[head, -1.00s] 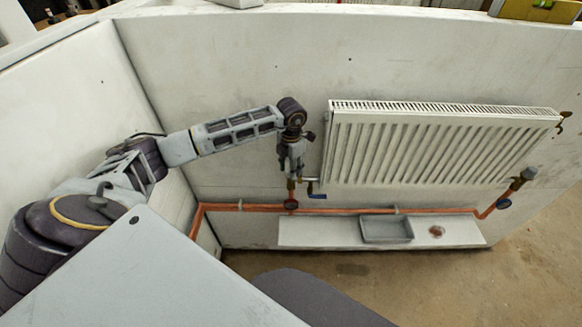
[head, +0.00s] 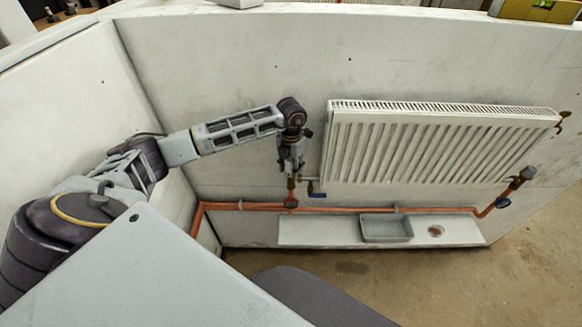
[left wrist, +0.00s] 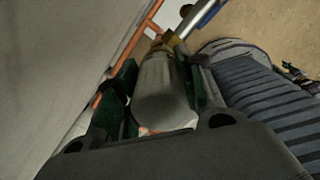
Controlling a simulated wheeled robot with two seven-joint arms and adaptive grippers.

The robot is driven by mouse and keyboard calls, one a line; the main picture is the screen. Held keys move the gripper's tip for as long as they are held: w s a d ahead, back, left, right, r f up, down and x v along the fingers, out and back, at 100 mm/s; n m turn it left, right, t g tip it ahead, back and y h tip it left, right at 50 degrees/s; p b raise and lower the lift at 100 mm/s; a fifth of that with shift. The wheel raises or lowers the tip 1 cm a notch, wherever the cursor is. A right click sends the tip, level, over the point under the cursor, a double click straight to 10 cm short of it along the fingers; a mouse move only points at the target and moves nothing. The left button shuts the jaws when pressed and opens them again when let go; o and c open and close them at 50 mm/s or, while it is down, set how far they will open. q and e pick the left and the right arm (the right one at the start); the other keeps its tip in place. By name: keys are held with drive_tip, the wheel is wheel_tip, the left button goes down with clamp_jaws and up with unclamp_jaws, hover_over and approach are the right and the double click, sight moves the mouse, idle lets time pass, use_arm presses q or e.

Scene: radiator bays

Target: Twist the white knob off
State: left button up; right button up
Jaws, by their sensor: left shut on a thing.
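The white knob (left wrist: 160,95) is a pale cylinder on a brass valve (left wrist: 160,50) at the pipe. It lies between the green-padded fingers of my left gripper (left wrist: 155,98) in the left wrist view, and the gripper is shut on it. In the head view my left gripper (head: 291,172) points down just left of the radiator and hides the knob. The valve below shows at the riser (head: 291,190). My right gripper is not in view.
The white radiator (head: 440,145) is close to the right of my gripper. A copper pipe (head: 340,210) runs along the wall below. A grey tray (head: 386,229) and a small round brown thing (head: 436,231) lie on a white ledge (head: 320,234). Another valve (head: 522,177) stands at the right.

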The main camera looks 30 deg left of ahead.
use_arm(q)
drive_tip(key=shift+w+r, duration=0.15)
drive_tip(key=shift+r, duration=0.2)
drive_tip(key=shift+w+r+p, duration=0.1)
drive_tip(key=shift+r+p, duration=0.2)
drive_tip(key=shift+r, duration=0.1)
drive_tip(key=o, duration=0.7)
drive_tip(key=shift+a, duration=0.1)
drive_tip(key=o, duration=0.5)
drive_tip(key=shift+c, duration=0.2)
drive_tip(key=shift+o, duration=0.3)
drive_tip(key=o, duration=0.8)
drive_tip(key=shift+s+f, duration=0.2)
drive_tip(key=shift+c, duration=0.2)
